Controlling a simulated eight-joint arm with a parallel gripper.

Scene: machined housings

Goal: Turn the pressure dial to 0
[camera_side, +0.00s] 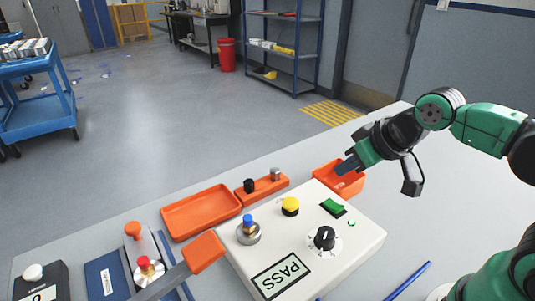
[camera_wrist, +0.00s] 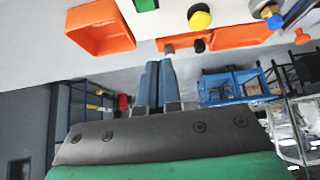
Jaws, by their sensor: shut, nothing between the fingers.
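The pressure dial (camera_side: 324,237) is a black knob with a white pointer line on a white round scale. It sits on the near right part of a white control box (camera_side: 365,240). The scale's numbers are too small to read. My gripper (camera_side: 346,166) is above the orange bin behind the box, up and to the right of the dial and well apart from it. Its blue-grey fingers are together and empty; they also show in the wrist view (camera_wrist: 157,85). The dial is not in the wrist view.
The box carries a green rocker switch (camera_side: 333,207), a yellow button (camera_side: 290,206), a blue-topped part (camera_side: 248,221) and a PASS display (camera_side: 281,276). Orange trays (camera_side: 202,211) and a small orange bin (camera_side: 351,184) stand behind it. A blue pen (camera_side: 408,281) lies at right.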

